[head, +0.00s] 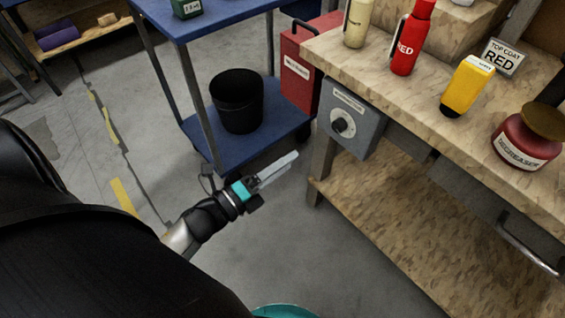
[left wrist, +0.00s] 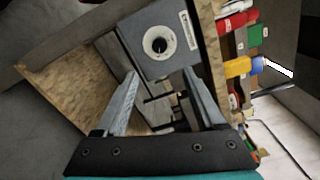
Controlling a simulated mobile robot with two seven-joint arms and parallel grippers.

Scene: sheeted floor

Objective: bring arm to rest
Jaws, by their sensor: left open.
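My left gripper (head: 277,170) is out in front of me, above the floor between the blue cart and the wooden workbench. Its fingers point right and up in the head view. In the left wrist view its two fingers (left wrist: 160,100) stand apart with nothing held between them. Beyond them is the grey box with a round dial (left wrist: 159,45) under the bench edge; the same dial box (head: 350,123) shows in the head view. My right gripper is not in view.
The workbench (head: 455,135) holds a red bottle (head: 411,40), a yellow bottle (head: 467,85) and a degreaser jar (head: 525,137). Grey floor (head: 270,255) is open below my left gripper.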

